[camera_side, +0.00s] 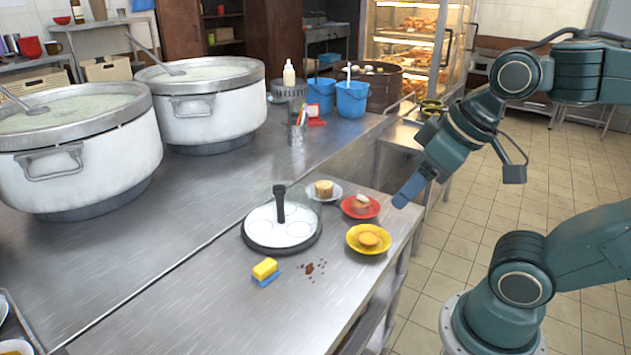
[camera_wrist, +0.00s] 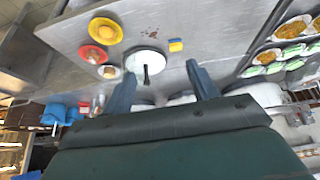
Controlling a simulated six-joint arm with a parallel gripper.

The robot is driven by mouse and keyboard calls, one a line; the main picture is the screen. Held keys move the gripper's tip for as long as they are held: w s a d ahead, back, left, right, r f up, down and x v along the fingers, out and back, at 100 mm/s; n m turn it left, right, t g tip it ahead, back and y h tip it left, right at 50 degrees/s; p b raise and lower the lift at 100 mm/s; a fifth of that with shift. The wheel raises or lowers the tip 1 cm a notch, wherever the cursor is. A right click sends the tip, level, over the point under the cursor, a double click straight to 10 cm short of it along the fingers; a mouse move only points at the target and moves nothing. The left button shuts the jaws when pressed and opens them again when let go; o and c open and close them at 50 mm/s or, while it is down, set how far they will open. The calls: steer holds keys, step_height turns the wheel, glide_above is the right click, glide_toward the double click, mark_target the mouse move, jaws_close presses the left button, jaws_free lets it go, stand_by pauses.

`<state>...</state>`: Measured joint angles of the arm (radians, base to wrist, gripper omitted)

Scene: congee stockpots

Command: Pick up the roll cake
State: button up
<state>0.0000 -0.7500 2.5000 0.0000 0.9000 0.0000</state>
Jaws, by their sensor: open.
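A short tan piece of cake that looks like the roll cake (camera_side: 324,188) stands on a small white plate (camera_side: 336,196) on the steel counter. The same white plate shows small in the wrist view (camera_wrist: 109,72). A red plate (camera_side: 372,212) beside it holds a bun with a white top (camera_side: 361,202). A yellow plate (camera_side: 356,248) holds a round golden cake (camera_side: 368,239). My gripper (camera_side: 408,193) hangs in the air right of the plates, past the counter edge. In the wrist view its fingers (camera_wrist: 160,87) are wide apart with nothing held.
A yellow sponge (camera_side: 265,268) and brown crumbs (camera_side: 311,268) lie in front. Large stockpots (camera_side: 205,105), blue buckets (camera_side: 352,99) and a utensil cup (camera_side: 297,134) stand farther back.

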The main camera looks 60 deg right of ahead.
steer(key=w+d+r+n+g, duration=0.1)
steer(key=w+d+r, duration=0.1)
steer(key=w, duration=0.4)
steer(key=w+d+r, duration=0.2)
steer(key=w, duration=0.4)
steer(key=n+g+y, duration=0.1)
steer(key=n+g, duration=0.1)
steer(key=n, duration=0.1)
glide_above(324, 184)
steer(key=s+d, duration=0.2)
steer(key=s, duration=0.1)
steer(key=s+d+f+x, duration=0.1)
steer(key=s+x, duration=0.1)
steer(key=x, duration=0.8)
steer(key=s+d+x, duration=0.1)
steer(key=s+x, duration=0.1)
steer(key=x, duration=0.8)
steer(key=shift+s+a+n, duration=0.3)
steer(key=shift+s, duration=0.05)
steer(key=shift+f, duration=0.15)
steer(key=shift+x, duration=4.15)
